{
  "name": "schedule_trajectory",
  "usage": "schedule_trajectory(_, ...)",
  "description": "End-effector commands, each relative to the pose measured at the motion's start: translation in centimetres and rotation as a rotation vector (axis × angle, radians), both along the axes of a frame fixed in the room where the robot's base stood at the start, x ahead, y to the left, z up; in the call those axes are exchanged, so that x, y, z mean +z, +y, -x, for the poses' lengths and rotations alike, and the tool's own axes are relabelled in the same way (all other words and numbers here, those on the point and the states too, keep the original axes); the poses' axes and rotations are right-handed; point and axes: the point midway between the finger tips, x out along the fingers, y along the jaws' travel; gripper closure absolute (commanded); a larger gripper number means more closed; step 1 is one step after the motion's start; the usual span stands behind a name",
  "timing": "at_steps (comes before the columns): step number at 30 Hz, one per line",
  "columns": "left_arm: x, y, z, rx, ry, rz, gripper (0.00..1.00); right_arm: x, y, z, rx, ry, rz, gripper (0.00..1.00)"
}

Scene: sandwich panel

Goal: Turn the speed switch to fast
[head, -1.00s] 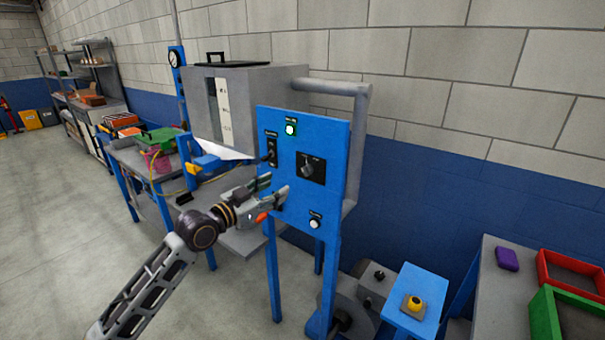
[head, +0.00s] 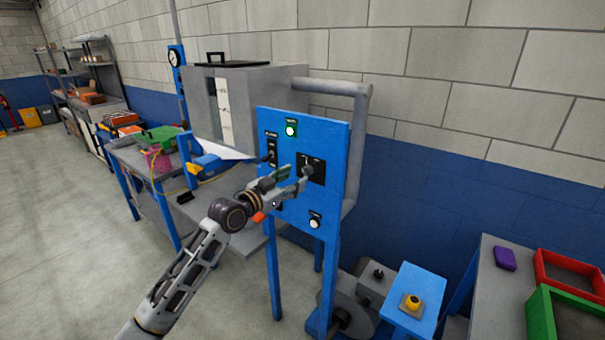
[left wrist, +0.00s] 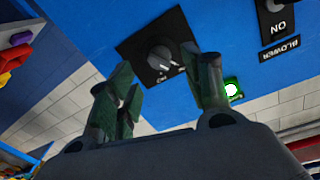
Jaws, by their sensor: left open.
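The blue control panel (head: 335,150) carries a speed switch (head: 309,170), a grey rotary knob on a black plate. The knob also shows in the left wrist view (left wrist: 160,57), with its pointer toward the lower right of that picture; the labels are too small to read surely. My left gripper (head: 294,178) is open in front of the panel, its fingertips close to the knob. In the left wrist view the fingers (left wrist: 165,80) stand on either side below the knob, and it lies just beyond them. I cannot tell whether they touch it. My right gripper is not in view.
A black blower switch (head: 271,149) sits left of the knob, a lit green lamp (head: 291,129) above and a white button (head: 314,220) below. A blue stand with a yellow button (head: 412,303) is at lower right. The floor at left is clear.

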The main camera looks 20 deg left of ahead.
Motion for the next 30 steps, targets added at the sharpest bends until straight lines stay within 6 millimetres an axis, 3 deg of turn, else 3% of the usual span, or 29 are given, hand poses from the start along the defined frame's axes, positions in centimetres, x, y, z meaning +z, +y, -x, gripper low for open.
schedule_trajectory(15,0.1,-1.8,-4.0,0.000,-0.002,0.001,0.50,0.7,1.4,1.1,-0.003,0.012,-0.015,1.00)
schedule_trajectory(30,0.0,-2.1,-4.6,0.000,-0.001,0.000,0.51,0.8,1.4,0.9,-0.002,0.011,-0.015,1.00)
